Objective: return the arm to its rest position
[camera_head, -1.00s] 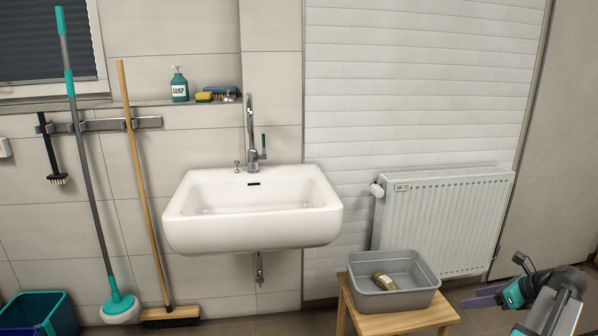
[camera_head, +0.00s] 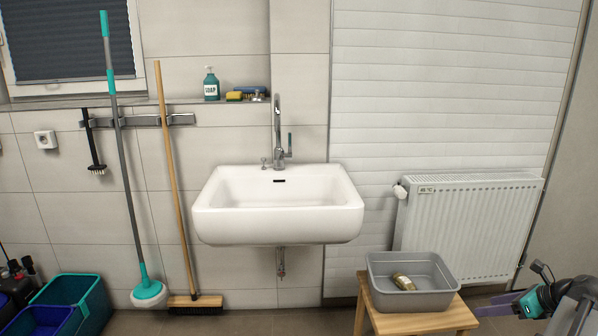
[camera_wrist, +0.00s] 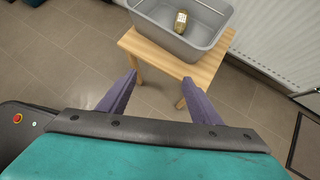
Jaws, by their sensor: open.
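My gripper (camera_head: 492,305) is at the lower right of the head view, with purple fingers and a teal body. In the wrist view its two purple fingers (camera_wrist: 160,96) are spread apart with nothing between them. Beyond them is the floor and a small wooden stool. My arm is folded low at the right edge of the head view, to the right of the stool and apart from it. The rest of the arm is cut off by the frame.
A wooden stool (camera_head: 430,322) bears a grey basin (camera_head: 412,299) holding a small brownish object (camera_head: 404,282). It stands before a white radiator (camera_head: 470,225). A white sink (camera_head: 278,222) hangs on the wall. A mop (camera_head: 125,170), broom (camera_head: 175,170) and teal bucket (camera_head: 75,292) are at left.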

